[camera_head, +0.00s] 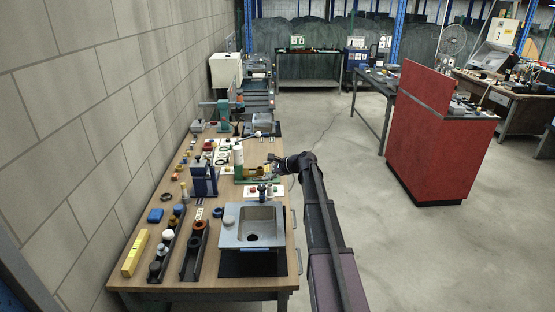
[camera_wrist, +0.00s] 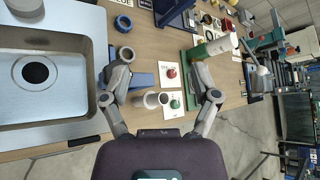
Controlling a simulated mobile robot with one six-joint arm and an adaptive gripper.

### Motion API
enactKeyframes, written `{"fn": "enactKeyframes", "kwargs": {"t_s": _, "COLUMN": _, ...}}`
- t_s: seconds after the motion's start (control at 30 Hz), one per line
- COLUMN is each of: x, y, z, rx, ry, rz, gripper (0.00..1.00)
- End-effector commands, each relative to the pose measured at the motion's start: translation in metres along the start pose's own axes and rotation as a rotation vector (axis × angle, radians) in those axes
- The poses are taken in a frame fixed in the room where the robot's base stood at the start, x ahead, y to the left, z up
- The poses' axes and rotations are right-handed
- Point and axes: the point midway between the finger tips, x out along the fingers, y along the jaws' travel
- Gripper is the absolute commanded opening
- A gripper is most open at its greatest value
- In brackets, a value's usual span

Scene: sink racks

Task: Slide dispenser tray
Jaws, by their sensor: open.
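I cannot tell for certain which thing is the dispenser tray. A green base (camera_head: 252,180) on the bench carries an upright white and green part (camera_head: 238,158). In the wrist view a green strip (camera_wrist: 189,88) lies beside my right finger, with a white bottle-like part (camera_wrist: 214,47) beyond it. My gripper (camera_wrist: 162,62) is open, its two fingers spread wide and nothing held between them. In the head view my gripper (camera_head: 274,162) is over the bench's right edge, close to the green base. My wrist hides part of that area.
A grey sink (camera_head: 236,228) stands at the bench's front right. A blue stand (camera_head: 204,182) is behind it. Red (camera_wrist: 170,74) and green (camera_wrist: 175,103) buttons on white cards and a pale cylinder (camera_wrist: 152,98) lie below my fingers.

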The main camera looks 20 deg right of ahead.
Motion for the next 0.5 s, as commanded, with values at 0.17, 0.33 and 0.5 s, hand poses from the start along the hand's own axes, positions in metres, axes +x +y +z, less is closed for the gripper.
{"fn": "enactKeyframes", "kwargs": {"t_s": 0.17, "x": 0.011, "y": 0.060, "z": 0.031, "rx": -0.209, "ry": 0.046, "rz": 0.135, "gripper": 0.78}}
{"fn": "enactKeyframes", "kwargs": {"t_s": 0.33, "x": 0.014, "y": 0.140, "z": 0.064, "rx": -0.510, "ry": 0.092, "rz": 0.337, "gripper": 0.78}}
{"fn": "enactKeyframes", "kwargs": {"t_s": 0.5, "x": 0.005, "y": 0.218, "z": 0.088, "rx": -0.826, "ry": 0.112, "rz": 0.564, "gripper": 0.78}}
